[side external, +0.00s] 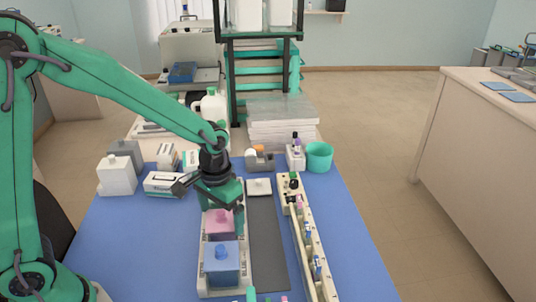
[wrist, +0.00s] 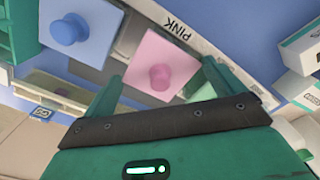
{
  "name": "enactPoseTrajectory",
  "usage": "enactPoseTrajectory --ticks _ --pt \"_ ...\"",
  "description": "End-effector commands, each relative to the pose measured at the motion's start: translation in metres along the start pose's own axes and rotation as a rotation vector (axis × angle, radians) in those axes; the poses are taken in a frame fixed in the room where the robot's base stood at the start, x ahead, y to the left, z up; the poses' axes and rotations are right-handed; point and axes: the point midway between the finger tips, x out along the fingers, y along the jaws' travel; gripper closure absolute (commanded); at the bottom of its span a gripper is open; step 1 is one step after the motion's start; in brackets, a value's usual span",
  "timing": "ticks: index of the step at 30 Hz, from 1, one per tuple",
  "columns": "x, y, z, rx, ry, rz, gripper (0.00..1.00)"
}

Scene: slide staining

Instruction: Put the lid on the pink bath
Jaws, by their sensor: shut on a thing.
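The pink lid (wrist: 152,60) with its round knob lies between the two fingers of my gripper (wrist: 162,72) in the wrist view. My gripper is shut on it. In the side view my gripper (side external: 226,203) is low over the white rack, and the pink lid (side external: 217,228) shows just below it. The pink bath is mostly hidden under the lid, so I cannot tell whether the lid touches its rim. The label PINK (wrist: 180,29) is on the rack edge beside the lid.
A blue-lidded bath (side external: 222,263) stands directly in front in the same rack (side external: 204,280). A dark strip (side external: 266,240) and a long rack of bottles (side external: 309,262) are to the right. A white square piece (side external: 259,187) lies behind. White boxes (side external: 163,184) stand at left.

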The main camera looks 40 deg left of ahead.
Motion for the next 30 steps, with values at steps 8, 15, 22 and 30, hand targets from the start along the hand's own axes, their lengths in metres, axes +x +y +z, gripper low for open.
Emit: enactPoseTrajectory --ticks 8,15,22,30 --pt "0.002 0.0 0.0 0.0 0.0 0.0 0.0" --pt "0.001 0.0 0.0 0.0 0.0 0.0 0.0" --pt "-0.012 0.0 -0.001 0.0 0.004 0.001 0.0" --pt "-0.046 0.0 -0.001 0.0 0.005 0.001 0.0"
